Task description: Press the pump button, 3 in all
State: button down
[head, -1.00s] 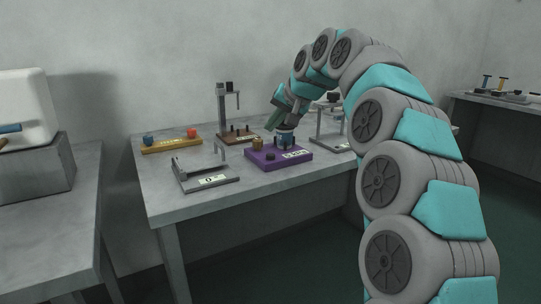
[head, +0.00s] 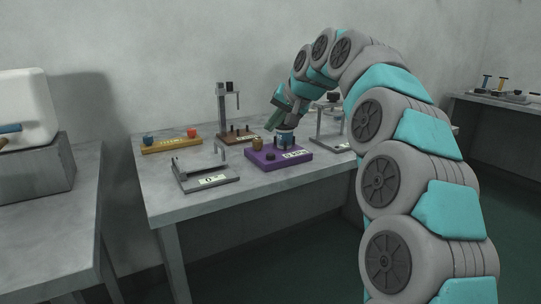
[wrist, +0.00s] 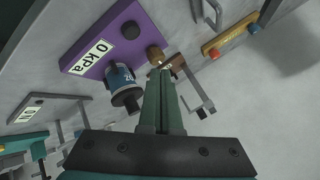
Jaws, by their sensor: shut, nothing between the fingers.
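The purple pump base (head: 265,161) stands on the middle table. My gripper (wrist: 160,72) is shut and empty. Its green fingers point toward the brass knob, beside the blue cylinder. I cannot tell whether they touch anything.
A yellow bar with blue and red knobs (head: 172,146) lies at the back left. A grey fixture (head: 206,180) lies at the front left. A brown-based stand (head: 236,138) is behind the purple base, and a grey frame (head: 331,144) is at its right.

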jog(key=shift+a, duration=0.1)
dwell(0.5)
jog(key=shift+a+r+m+t+h, duration=0.3)
jog(key=shift+m+h, duration=0.5)
jog(key=shift+m, duration=0.1)
jog(key=shift+d+r+m+t+h, duration=0.1)
jog(key=shift+r+m+t+h, duration=0.6)
jog(key=shift+r+m+h, duration=1.1)
jog(key=shift+f+m+y+b, duration=0.3)
jog(key=shift+f+y+b, duration=0.05)
jog(key=shift+y, duration=0.05)
jog(key=b, duration=0.6)
send_over(270, 156)
notch_tip(270, 156, down, 8)
jog(key=shift+s+r, duration=0.1)
jog(key=shift+r, duration=0.1)
jog(key=shift+f, duration=0.45)
jog(key=shift+f, duration=0.1)
jog(key=shift+f+b, duration=0.35)
jog(key=shift+b, duration=0.3)
